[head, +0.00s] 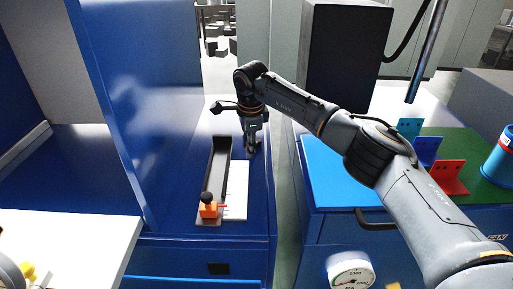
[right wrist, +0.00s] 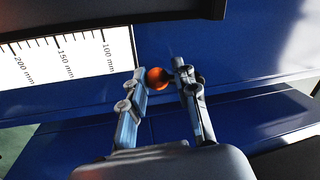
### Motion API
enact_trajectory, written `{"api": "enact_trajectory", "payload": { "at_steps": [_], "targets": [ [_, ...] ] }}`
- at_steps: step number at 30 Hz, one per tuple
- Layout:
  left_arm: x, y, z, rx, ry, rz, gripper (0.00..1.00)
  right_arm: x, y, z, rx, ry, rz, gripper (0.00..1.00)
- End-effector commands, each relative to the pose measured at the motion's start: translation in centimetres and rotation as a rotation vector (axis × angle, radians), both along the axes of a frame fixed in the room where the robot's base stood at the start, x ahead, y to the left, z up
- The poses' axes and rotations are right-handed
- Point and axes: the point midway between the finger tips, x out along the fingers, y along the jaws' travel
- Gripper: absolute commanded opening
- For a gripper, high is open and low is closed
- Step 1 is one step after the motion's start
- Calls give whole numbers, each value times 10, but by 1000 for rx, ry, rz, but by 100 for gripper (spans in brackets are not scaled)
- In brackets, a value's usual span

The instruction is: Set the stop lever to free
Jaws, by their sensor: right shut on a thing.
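The stop lever's orange ball knob (right wrist: 157,78) shows in the right wrist view between the two fingertips of my right gripper (right wrist: 162,76). The fingers are closed on the knob. In the head view my right gripper (head: 251,148) points down at the far right of the blue bench top, beyond the white scale strip (head: 236,190). The knob and the lever's arm are hidden there behind the gripper, so I cannot tell the lever's angle. The millimetre scale also shows in the right wrist view (right wrist: 65,62). My left gripper is not in view.
A dark channel (head: 218,160) runs beside the scale, with an orange block and black knob (head: 208,208) at its near end. A tall blue panel (head: 118,100) stands left. A black box (head: 345,58), coloured brackets (head: 426,150) and a gauge (head: 350,270) are right.

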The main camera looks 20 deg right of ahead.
Motion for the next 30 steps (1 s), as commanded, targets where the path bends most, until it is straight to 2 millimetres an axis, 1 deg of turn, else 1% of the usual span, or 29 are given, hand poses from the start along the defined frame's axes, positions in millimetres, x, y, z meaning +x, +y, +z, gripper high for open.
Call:
{"api": "enact_trajectory", "payload": {
  "at_steps": [1,6,12,27,28,29,30],
  "targets": [
    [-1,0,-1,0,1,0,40,4,-5,4,-7,-8,-40,0],
    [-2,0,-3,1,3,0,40,7,-2,4,-7,-8,-121,0],
    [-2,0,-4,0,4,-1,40,8,0,4,-8,-7,-174,0],
    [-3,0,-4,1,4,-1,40,9,0,3,-9,-5,-189,0],
    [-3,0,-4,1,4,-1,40,9,0,3,-9,-5,-188,35],
    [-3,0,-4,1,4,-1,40,9,0,3,-9,-5,-188,41],
    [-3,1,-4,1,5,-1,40,8,0,3,-8,-4,-188,50]
  ]
}}
